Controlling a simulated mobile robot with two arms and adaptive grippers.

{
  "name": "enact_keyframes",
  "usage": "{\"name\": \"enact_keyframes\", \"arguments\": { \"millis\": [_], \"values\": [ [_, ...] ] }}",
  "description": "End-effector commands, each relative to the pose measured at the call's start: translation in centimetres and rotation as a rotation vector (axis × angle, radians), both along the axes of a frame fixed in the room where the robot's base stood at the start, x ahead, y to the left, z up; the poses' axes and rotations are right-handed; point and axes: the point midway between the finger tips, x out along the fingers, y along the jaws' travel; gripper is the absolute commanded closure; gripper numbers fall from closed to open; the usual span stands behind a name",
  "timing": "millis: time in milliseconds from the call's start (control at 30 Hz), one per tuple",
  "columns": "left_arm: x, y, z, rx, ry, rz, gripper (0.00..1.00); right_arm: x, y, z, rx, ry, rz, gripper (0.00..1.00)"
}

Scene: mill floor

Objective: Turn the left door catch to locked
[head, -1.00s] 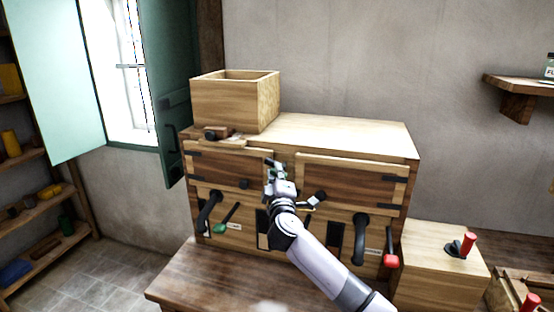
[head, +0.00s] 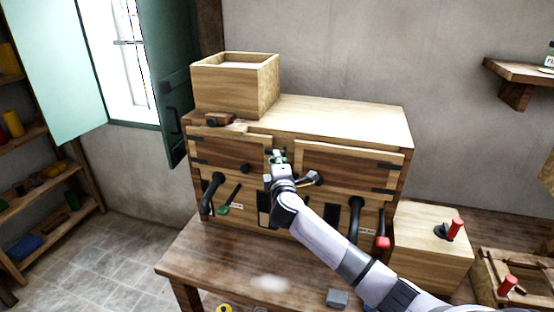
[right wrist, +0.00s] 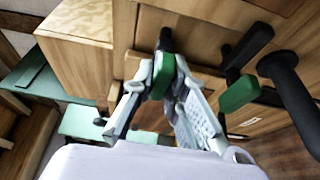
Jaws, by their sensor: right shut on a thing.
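The wooden cabinet has a left door (head: 222,152) and a right door (head: 350,174), both shut against its front. My right gripper (head: 277,160) is at the upper front, in the gap between the doors. In the right wrist view its fingers (right wrist: 163,92) are closed around the green-ended catch (right wrist: 161,72), whose black part sticks out beyond them. In the head view the gripper mostly hides the catch, so its exact angle is hard to tell. My left gripper is in neither view.
Below the doors are a green-ended lever (head: 224,210), black curved handles (head: 355,215) and a red-ended lever (head: 382,242). A wooden box (head: 235,90) stands on the cabinet's left top. The table (head: 230,265) in front is mostly clear.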

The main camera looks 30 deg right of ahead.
Motion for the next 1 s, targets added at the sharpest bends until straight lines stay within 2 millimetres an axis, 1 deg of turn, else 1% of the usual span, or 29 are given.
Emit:
{"name": "enact_keyframes", "arguments": {
  "millis": [167,200,467,800,867,1000],
  "values": [
    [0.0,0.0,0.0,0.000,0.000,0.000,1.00,0.0,0.0,0.1,-0.004,-0.001,-0.001,1.00],
    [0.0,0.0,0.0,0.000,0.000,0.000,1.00,0.0,0.0,0.1,-0.004,-0.001,-0.001,0.85],
    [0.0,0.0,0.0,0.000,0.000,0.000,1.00,0.0,0.0,0.1,-0.002,-0.001,0.000,0.68],
    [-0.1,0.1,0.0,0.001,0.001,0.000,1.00,-0.2,0.1,0.0,0.000,0.000,0.000,0.68],
    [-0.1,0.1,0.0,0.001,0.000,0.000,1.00,-0.6,0.3,0.0,0.000,-0.001,0.001,0.68],
    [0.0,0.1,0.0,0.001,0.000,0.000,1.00,-2.5,1.3,-0.1,0.000,0.000,0.002,0.68]
  ]
}}
